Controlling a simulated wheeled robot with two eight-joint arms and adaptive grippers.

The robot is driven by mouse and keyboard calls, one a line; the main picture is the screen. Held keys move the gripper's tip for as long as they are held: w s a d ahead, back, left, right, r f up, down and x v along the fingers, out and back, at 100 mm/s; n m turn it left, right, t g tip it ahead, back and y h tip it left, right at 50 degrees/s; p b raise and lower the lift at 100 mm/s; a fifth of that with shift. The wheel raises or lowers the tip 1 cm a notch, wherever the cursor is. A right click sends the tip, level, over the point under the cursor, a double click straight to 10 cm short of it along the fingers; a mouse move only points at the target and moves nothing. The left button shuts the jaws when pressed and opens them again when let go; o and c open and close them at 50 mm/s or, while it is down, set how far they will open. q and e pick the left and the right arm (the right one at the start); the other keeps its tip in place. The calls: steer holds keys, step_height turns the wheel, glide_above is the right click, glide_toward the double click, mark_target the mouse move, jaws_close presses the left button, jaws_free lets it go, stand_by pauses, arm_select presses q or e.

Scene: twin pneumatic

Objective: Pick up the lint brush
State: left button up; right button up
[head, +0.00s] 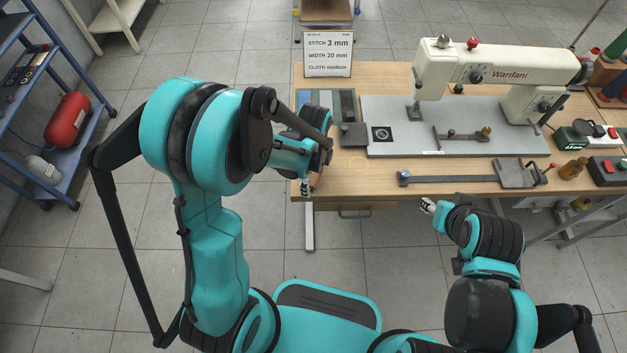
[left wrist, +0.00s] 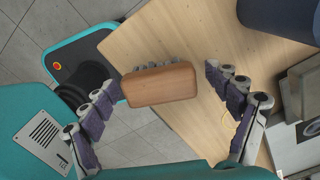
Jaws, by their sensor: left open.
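The lint brush, a wooden block (left wrist: 160,86) with grey bristles along its far side, lies near the table edge in the left wrist view. In the head view it is mostly hidden by my left arm. My left gripper (left wrist: 163,80) is open, with one finger on each side of the brush and a clear gap on the right; contact on the left cannot be told. In the head view my left gripper (head: 306,188) is at the table's front left corner. My right gripper (head: 428,205) is in front of the table, away from the brush; its opening is unclear.
The wooden table (head: 372,179) carries a cream sewing machine (head: 500,68) on a grey plate, a sign (head: 327,54), a flat metal bar tool (head: 450,180) and an amber bottle (head: 572,169). A blue shelf (head: 60,150) stands at left.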

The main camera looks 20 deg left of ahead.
arm_select(q)
steer(key=c, duration=1.4)
steer(key=shift+r, duration=0.2)
steer(key=shift+c, duration=0.2)
step_height(320, 180, up, 5)
steer(key=p, duration=0.2)
steer(key=shift+d+f+p, duration=0.1)
steer(key=shift+f+p, duration=0.1)
steer(key=shift+p, duration=0.2)
steer(key=s+d+r+p, duration=0.3)
steer(key=d+r, duration=0.3)
steer(key=d, duration=0.5)
